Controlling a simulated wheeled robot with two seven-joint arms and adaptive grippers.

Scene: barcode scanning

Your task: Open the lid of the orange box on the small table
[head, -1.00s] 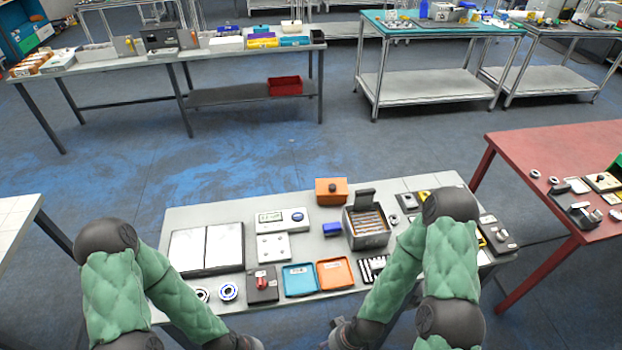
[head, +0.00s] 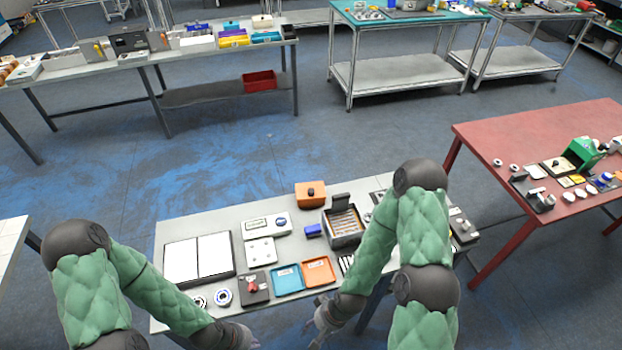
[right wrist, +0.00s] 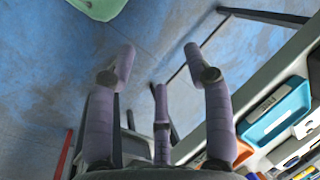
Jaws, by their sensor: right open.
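The orange box (head: 310,195) stands at the back edge of the small table (head: 190,222), with a dark knob on its closed lid. My right gripper (head: 318,318) is low at the table's front edge, far from the box. In the right wrist view my right gripper (right wrist: 150,80) has its fingers spread, empty, over the floor beside the table edge. My left gripper (head: 248,340) is near the bottom of the head view at the table's front edge; its fingers are too small and partly cut off to read.
A grey box with a raised lid (head: 343,226) stands right of the orange box. A blue tray (head: 286,279) and an orange tray (head: 318,271) lie near the front. A white device (head: 266,225) is left of the orange box. A red table (head: 500,135) stands at right.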

